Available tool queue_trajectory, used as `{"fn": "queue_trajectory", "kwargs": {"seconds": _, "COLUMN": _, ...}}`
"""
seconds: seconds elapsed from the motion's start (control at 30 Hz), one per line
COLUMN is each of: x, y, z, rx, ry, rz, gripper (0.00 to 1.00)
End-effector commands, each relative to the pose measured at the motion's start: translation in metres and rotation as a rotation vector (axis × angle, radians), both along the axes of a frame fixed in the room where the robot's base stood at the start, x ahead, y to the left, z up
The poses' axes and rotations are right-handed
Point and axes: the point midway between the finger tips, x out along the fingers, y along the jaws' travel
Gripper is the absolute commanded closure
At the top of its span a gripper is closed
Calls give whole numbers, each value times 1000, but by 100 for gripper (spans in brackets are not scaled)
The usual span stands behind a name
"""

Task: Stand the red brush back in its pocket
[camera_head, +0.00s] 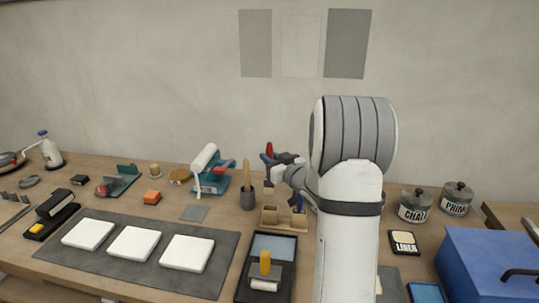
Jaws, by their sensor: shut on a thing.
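The red brush (269,149) shows as a small red piece at the end of my gripper (273,160), left of my white arm. My gripper is shut on it and holds it above the bench. The rest of the brush is hidden or too small to make out. Below stands a pale wooden holder (285,222) with pockets. The left front pocket looks empty. A blue-handled thing (298,203) stands at the holder's right side, partly hidden by my arm. I cannot tell which pocket belongs to the red brush.
A dark pot (248,199) with a wooden handle stands just left of the holder. A roller tray (267,269) with a yellow handle lies in front. My arm hides the bench to the right.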

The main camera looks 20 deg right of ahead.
Motion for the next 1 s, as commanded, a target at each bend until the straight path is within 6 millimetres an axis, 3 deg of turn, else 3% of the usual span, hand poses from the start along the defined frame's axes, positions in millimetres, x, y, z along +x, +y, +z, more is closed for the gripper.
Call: {"fn": "queue_trajectory", "kwargs": {"seconds": 1.0, "x": -1, "y": -2, "z": -79, "rx": 0, "ry": 0, "rz": -4, "gripper": 100}}
